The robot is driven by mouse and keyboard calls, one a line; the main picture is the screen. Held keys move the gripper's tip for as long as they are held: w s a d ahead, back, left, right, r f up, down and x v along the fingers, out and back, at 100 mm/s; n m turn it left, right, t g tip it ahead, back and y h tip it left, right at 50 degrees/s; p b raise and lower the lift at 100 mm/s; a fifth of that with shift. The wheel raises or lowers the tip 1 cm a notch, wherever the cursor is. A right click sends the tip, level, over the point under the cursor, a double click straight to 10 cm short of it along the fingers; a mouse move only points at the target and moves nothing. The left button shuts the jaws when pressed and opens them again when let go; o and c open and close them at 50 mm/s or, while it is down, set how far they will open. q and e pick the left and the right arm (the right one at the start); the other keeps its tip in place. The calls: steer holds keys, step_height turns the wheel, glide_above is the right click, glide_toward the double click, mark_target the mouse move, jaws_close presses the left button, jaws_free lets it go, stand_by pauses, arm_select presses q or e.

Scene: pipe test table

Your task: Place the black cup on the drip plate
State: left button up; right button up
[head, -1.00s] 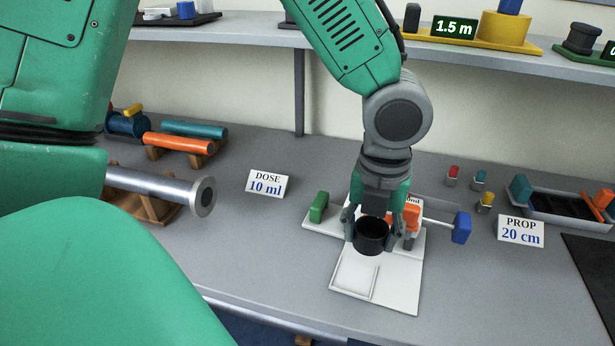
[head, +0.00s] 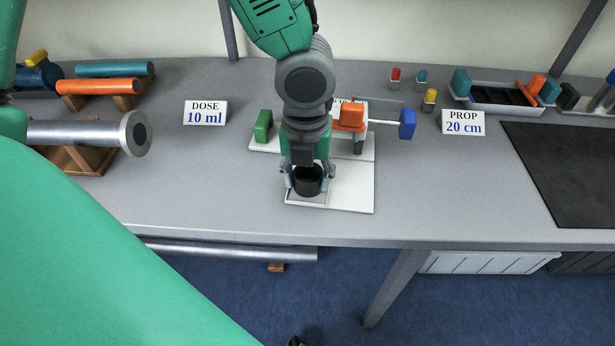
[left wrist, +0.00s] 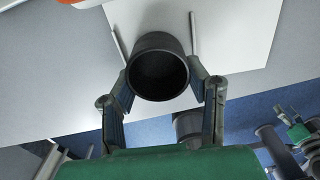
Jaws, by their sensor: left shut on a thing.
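My left gripper (head: 307,172) comes down from above and is shut on the black cup (head: 308,181), one finger on each side. The cup is upright with its open mouth facing up. It is over the front left part of the white plate, where the drip plate (head: 303,202) shows just in front of it. In the left wrist view the cup (left wrist: 158,72) is between the fingers, with thin raised strips on the white plate beyond it. I cannot tell whether its base touches the plate. My right gripper is not clearly in view.
Behind the cup stand a green block (head: 263,126), an orange block (head: 351,116) and a blue-ended rod (head: 407,123). A DOSE 10 ml sign (head: 206,112) is to the left, a PROP 20 cm sign (head: 463,122) to the right. The table's front edge is close in front.

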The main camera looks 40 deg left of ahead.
arm_select(q)
steer(key=shift+d, duration=0.15)
steer(key=o, duration=1.4)
steer(key=shift+c, duration=0.2)
steer(key=shift+r, duration=0.25)
step_height(320, 180, up, 12)
steer(key=p, duration=0.3)
steer(key=shift+f+p, duration=0.2)
steer(key=shift+p, duration=0.1)
